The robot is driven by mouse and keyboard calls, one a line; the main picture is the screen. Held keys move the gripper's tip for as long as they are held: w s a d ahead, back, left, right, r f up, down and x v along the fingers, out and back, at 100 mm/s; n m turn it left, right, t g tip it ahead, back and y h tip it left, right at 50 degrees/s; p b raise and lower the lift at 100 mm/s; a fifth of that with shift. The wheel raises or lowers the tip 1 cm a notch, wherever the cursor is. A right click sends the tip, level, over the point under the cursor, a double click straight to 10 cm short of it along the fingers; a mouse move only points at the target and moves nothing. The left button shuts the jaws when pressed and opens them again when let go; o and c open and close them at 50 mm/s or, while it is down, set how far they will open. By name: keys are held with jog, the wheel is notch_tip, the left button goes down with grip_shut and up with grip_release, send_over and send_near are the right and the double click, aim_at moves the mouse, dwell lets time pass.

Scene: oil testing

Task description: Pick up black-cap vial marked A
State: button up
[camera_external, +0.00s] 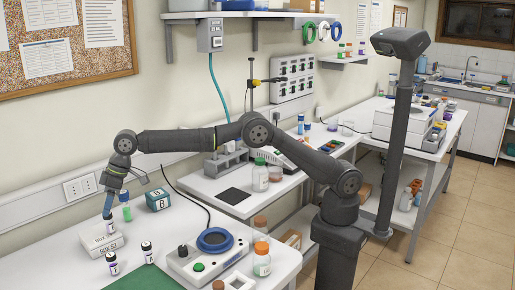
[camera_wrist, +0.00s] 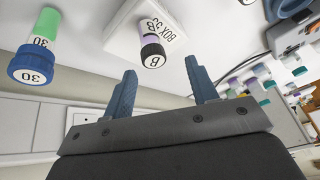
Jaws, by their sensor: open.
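Two black-cap vials with white labels, a left one (camera_external: 112,263) and a right one (camera_external: 147,251), stand on the near left bench in the external view; I cannot read their marks there. A black-cap vial marked B (camera_wrist: 152,48) shows in the wrist view at the white box (camera_wrist: 125,22), between and beyond my fingertips. No mark A is readable.
A green vial with a blue cap marked 30 (camera_wrist: 40,45) is left of vial B; it is beside the box externally (camera_external: 126,212). A device with a blue ring (camera_external: 215,240) is right. A green mat (camera_external: 150,280) lies in front.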

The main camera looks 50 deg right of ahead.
jog(key=s+d+r+n, duration=0.1)
jog(key=s+d+r, duration=0.2)
jog(key=s, duration=0.3)
jog(key=s+d+r+n, duration=0.1)
jog(key=s+d+r, duration=0.2)
jog(key=s+r, duration=0.15)
jog(key=n, duration=0.2)
send_near(148, 244)
jog(key=shift+g, duration=0.4)
jog(key=x, duration=0.8)
jog(key=w+x, duration=0.1)
jog(key=x, duration=0.4)
jog(key=shift+w+d+f, duration=0.1)
jog(key=shift+w+d, duration=0.05)
jog(key=c, duration=1)
